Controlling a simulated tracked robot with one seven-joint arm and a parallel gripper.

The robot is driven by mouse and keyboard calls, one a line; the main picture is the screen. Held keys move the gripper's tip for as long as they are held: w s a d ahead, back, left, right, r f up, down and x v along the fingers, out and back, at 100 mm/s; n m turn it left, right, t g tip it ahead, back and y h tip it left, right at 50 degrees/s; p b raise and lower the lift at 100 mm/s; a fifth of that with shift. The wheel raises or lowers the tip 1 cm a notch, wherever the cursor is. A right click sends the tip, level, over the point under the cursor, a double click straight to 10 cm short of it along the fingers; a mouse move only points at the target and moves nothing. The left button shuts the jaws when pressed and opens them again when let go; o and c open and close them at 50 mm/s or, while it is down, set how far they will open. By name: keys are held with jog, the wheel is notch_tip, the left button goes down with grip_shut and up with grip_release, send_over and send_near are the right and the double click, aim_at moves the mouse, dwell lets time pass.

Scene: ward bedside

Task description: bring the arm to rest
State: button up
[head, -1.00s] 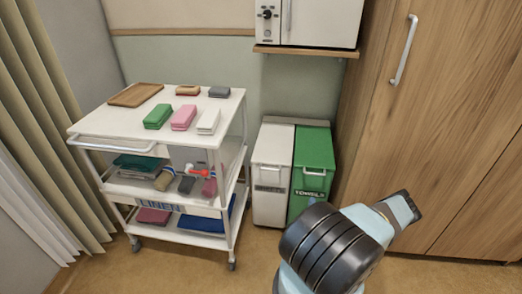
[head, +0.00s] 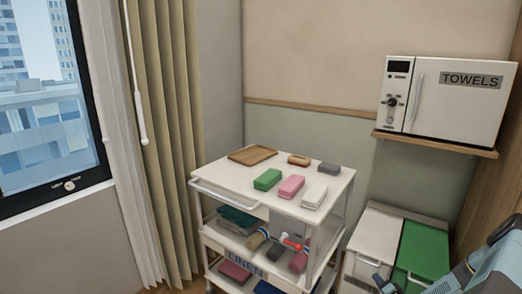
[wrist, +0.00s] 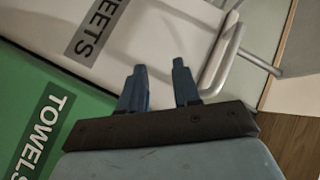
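My gripper (wrist: 158,68) shows in the wrist view with its two blue fingers apart and nothing between them. Behind the fingers is the white bin (wrist: 165,35) with the label ending in "EETS". The green bin (wrist: 35,115) marked "TOWELS" is at the left. In the head view, part of my arm (head: 495,268) is at the lower right, cut off by the picture edge, in front of the green bin (head: 422,250). The white bin (head: 375,235) stands left of it. I cannot tell whether the gripper touches either bin.
A white linen trolley (head: 233,202) stands left of the bins. It carries a wooden tray (head: 252,155) and several folded cloths, including a green one (head: 267,179) and a pink one (head: 291,186). A white towels cabinet (head: 450,100) sits on a wall shelf (head: 435,143). Curtains (head: 160,140) hang left.

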jog(key=s+a+r+n+g+h, duration=0.1)
jog(key=s+a+r+n+g, duration=0.2)
jog(key=r, duration=1.2)
jog(key=a+r+n+g+h, duration=0.15)
jog(key=a+r+g, duration=0.3)
jog(key=r, duration=0.95)
jog(key=s+a+r+n+g+h, duration=0.1)
jog(key=s+a+r+n+g, duration=0.3)
jog(key=r, duration=1.1)
jog(key=s+a+r, duration=0.5)
jog(key=s+r, duration=0.1)
jog(key=s, duration=0.3)
jog(key=s+a+r+n+t+y, duration=0.1)
jog(key=s+a+r, duration=0.4)
jog(key=s+r, duration=0.2)
jog(key=s+a+r+t+y, duration=0.1)
jog(key=s+a+r, duration=0.4)
jog(key=s, duration=0.6)
notch_tip(320, 180, up, 2)
jog(key=shift+a+n, duration=0.15)
jog(key=shift+n, duration=0.2)
jog(key=shift+w, duration=0.1)
